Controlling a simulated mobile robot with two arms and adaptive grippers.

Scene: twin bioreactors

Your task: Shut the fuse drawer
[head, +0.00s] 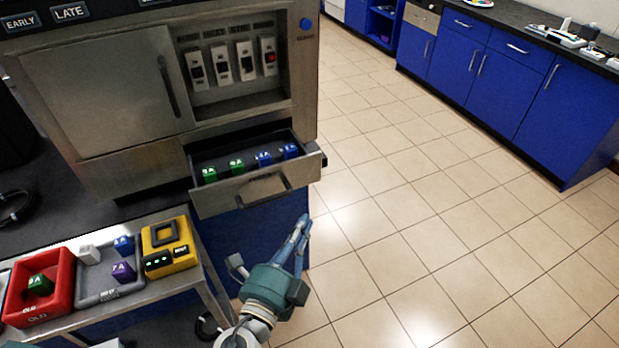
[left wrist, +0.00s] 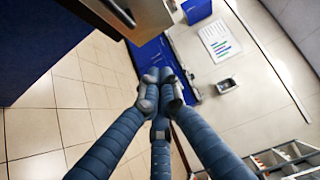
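The fuse drawer (head: 228,193) stands pulled out below the steel cabinet (head: 135,150) in the head view. It has a steel front with a bar handle (head: 264,190) and holds several green and blue fuses (head: 237,167). In the left wrist view, what looks like the drawer front (left wrist: 152,15) and its handle (left wrist: 120,12) are at the top. My left gripper (head: 302,226) is below and right of the drawer front, apart from the handle. Its fingertips meet in the left wrist view (left wrist: 160,80) with nothing between them. My right gripper is not in view.
A steel side table at lower left carries a red bin (head: 62,287), a grey tray (head: 105,298) and a yellow device (head: 168,262). Tiled floor (head: 420,230) is clear on the right. Blue cabinets (head: 510,85) line the far side.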

